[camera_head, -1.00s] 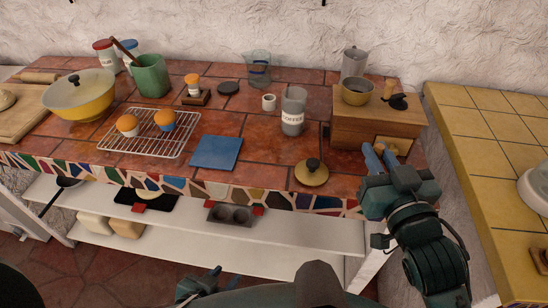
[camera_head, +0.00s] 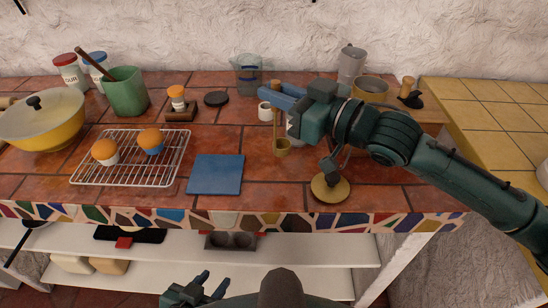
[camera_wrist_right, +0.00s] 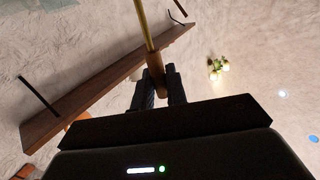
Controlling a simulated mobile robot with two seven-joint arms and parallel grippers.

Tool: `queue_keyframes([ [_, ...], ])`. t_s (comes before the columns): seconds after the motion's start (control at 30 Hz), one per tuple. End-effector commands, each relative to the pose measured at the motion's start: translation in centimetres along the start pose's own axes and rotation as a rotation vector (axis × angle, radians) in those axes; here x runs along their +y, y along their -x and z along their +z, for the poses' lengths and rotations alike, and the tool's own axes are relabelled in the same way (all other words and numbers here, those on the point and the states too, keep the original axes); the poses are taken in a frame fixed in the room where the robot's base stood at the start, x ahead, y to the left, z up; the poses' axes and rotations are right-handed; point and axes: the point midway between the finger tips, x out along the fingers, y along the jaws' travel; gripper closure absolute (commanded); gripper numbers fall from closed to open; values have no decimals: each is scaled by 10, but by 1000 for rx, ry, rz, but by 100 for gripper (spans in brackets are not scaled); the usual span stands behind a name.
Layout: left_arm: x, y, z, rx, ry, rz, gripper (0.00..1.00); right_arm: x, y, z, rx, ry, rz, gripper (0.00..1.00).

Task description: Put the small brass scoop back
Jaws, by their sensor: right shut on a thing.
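The small brass scoop (camera_head: 282,147) hangs upright above the counter, bowl down, with its handle in my right gripper (camera_head: 274,97). In the right wrist view the fingers (camera_wrist_right: 160,84) are shut on the wooden end of the scoop (camera_wrist_right: 145,25), whose brass stem runs away from them. A glass coffee jar (camera_head: 293,139) stands behind the scoop and gripper, mostly hidden. My left gripper (camera_head: 213,281) is low in front of the counter, open and empty.
A small white cup (camera_head: 264,112) and a glass jug (camera_head: 247,75) stand near the gripper. A blue mat (camera_head: 216,174) and a wire rack (camera_head: 128,177) with muffins lie left. My right arm hides most of the wooden grinder, topped by a brass bowl (camera_head: 371,88).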

Motion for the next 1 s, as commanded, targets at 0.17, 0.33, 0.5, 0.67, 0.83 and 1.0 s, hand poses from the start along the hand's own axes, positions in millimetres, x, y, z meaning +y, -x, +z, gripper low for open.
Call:
queue_keyframes([
  [0.17,1,0,0,0,2,1,64,0,0,34,-1,-3,0,100],
  [0.33,1,0,0,-1,3,1,64,0,0,47,1,-1,0,100],
  [0.5,1,0,0,-2,3,1,64,-1,0,69,-1,-2,0,100],
  [0.67,1,-1,0,-2,3,0,64,-1,0,83,2,2,0,100],
  [0.83,0,-1,0,-1,2,0,64,-1,0,82,3,2,-1,100],
  [1.0,0,-2,1,-1,2,-1,64,-1,0,87,2,1,0,100],
])
